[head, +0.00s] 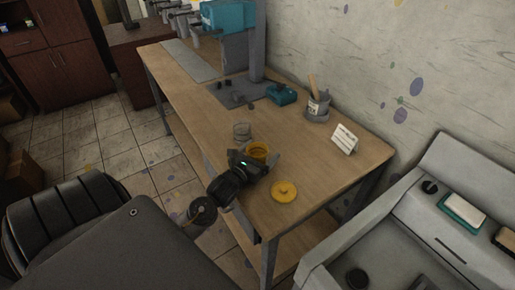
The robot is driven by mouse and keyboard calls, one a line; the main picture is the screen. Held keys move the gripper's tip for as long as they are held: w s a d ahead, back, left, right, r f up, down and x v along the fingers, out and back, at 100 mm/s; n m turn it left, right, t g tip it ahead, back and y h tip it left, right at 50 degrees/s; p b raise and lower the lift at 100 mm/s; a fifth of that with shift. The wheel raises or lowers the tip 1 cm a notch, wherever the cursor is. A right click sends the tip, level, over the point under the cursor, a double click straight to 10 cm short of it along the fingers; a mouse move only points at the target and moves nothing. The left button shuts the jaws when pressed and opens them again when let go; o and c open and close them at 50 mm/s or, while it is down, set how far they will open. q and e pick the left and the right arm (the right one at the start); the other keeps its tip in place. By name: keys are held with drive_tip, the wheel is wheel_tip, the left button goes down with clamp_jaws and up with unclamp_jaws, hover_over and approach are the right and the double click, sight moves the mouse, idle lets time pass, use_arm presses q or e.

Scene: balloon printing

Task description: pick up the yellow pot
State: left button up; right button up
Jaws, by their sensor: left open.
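The yellow pot (259,148) stands on the wooden table near its front edge, partly hidden behind my left gripper. Its open top shows. My left gripper (256,157) is open, with its fingers at either side of the pot. I cannot tell whether they touch it. A round yellow lid (284,191) with a small knob lies flat on the table to the right of the gripper. My right gripper is not in view.
A clear glass jar (242,132) stands close behind the pot. Further back are a teal item (282,95), a grey pot holding a brush (317,107) and a white card (345,139). A grey sink unit (400,235) is at the right. The table's middle is clear.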

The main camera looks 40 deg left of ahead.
use_arm(q)
drive_tip(key=shift+w, duration=0.1)
drive_tip(key=c, duration=1.1)
drive_tip(key=shift+r, duration=0.55)
drive_tip(key=s+a+r+b, duration=0.1)
drive_tip(key=s+a+r, duration=0.1)
drive_tip(key=a+r, duration=0.2)
drive_tip(key=s+a+r+b, duration=0.1)
drive_tip(key=s+a+r, duration=0.2)
drive_tip(key=a+r, duration=0.1)
drive_tip(key=s+a+r+b, duration=0.1)
drive_tip(key=s+a+r, duration=0.1)
drive_tip(key=a+r, duration=0.1)
drive_tip(key=shift+s+a+r, duration=0.3)
drive_tip(key=shift+a+r, duration=0.1)
drive_tip(key=shift+r, duration=0.05)
